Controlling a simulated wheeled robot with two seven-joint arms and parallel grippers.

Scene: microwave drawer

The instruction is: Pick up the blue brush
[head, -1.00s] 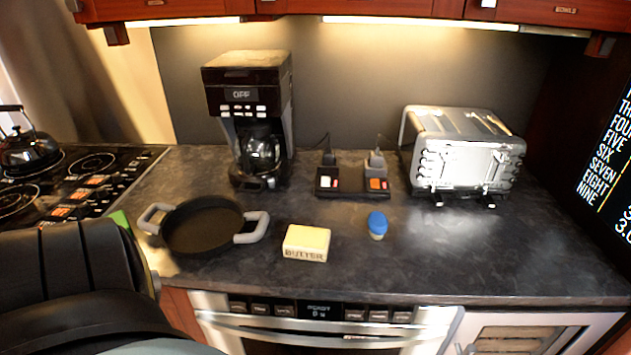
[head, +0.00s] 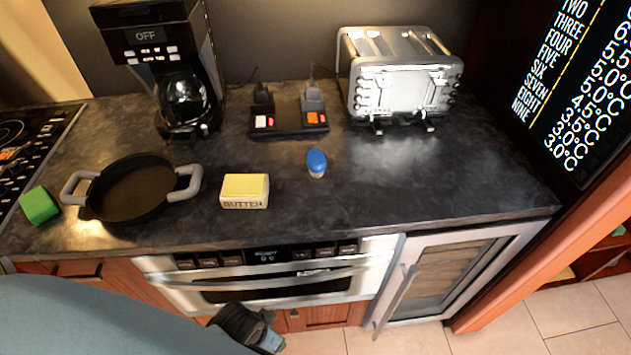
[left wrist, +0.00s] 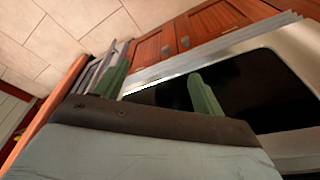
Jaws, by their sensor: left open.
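The blue brush (head: 317,163) stands on the dark countertop, right of the butter, with its blue top up and a pale lower part. It is small, and nothing covers it in the head view. My left gripper (left wrist: 160,78) shows two green fingers spread apart with nothing between them, in front of the oven drawer front in the left wrist view. In the head view my left arm comes in low at the left, below the counter edge, well short of the brush. My right gripper is in neither view.
The butter (head: 245,191) and a black pan (head: 132,190) stand left of the brush. A green block (head: 39,205) lies farther left. A charger dock (head: 288,120), coffee maker (head: 170,60) and toaster (head: 400,75) stand behind. Counter right of the brush is clear.

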